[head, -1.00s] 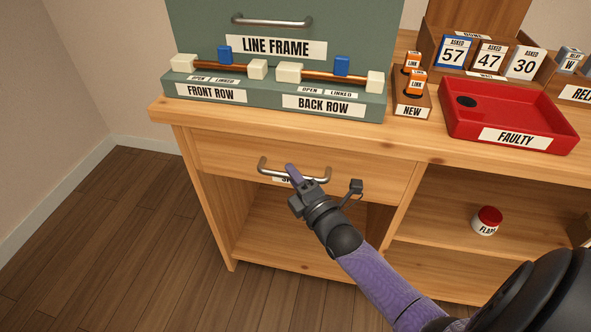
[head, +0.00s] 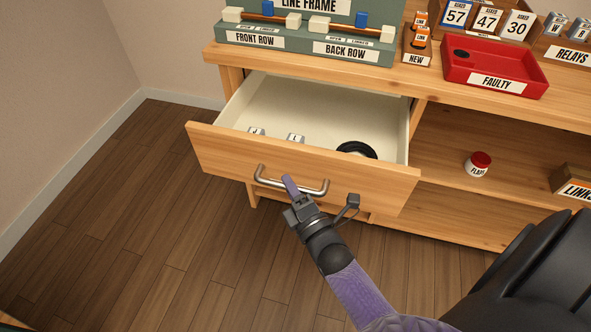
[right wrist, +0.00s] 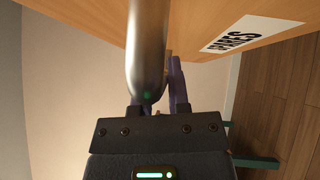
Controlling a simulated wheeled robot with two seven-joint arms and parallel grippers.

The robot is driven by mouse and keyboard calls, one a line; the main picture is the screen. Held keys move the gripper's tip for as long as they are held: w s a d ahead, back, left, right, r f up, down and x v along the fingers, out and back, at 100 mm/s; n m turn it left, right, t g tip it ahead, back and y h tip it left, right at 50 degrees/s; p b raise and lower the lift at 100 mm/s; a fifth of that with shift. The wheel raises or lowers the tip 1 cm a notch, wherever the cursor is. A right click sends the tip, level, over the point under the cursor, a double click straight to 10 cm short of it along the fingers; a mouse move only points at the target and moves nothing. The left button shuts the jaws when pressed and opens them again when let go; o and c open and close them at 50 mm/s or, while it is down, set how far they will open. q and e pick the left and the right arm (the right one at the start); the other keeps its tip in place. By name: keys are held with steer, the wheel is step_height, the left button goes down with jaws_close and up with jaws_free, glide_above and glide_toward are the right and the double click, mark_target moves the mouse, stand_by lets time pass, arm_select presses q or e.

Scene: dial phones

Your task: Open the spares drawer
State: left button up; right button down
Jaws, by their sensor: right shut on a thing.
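The spares drawer (head: 215,147) is pulled well out of the wooden bench in the head view. Its white interior (head: 310,105) shows. Inside are small pieces marked with letters (head: 295,138) and a black ring-shaped thing (head: 357,149), both partly hidden by the drawer front. My right gripper (head: 290,185) is shut on the metal bar handle (head: 262,184). In the right wrist view the handle (right wrist: 147,50) runs between the purple fingers (right wrist: 160,95), and the drawer's label (right wrist: 240,38) shows beside it. My left gripper is not in view.
On the bench top stand the line frame (head: 300,42), the new-links holder (head: 417,45) and the red faulty tray (head: 495,68). A red-lidded jar (head: 478,164) and a links box (head: 573,185) are on the shelf at right. Floor at left is clear.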

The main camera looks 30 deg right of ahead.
steer(key=shift+s+a, duration=0.75)
steer(key=shift+a, duration=0.15)
steer(key=shift+s+a+p, duration=0.1)
steer(key=shift+a+p, duration=0.05)
steer(key=shift+p, duration=0.15)
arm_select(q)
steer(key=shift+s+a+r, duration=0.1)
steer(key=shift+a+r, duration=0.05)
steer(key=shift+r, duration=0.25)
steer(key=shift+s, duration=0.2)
arm_select(e)
steer(key=c, duration=0.6)
jaws_free()
steer(key=shift+s, duration=0.15)
arm_select(q)
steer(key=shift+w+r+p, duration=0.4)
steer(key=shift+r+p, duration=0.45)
steer(key=shift+p, duration=0.05)
arm_select(e)
steer(key=s, duration=0.3)
steer(key=s+f, duration=0.1)
steer(key=s, duration=0.5)
steer(key=shift+s+a+f, duration=0.2)
steer(key=shift+s+a, duration=0.1)
steer(key=shift+a, duration=0.05)
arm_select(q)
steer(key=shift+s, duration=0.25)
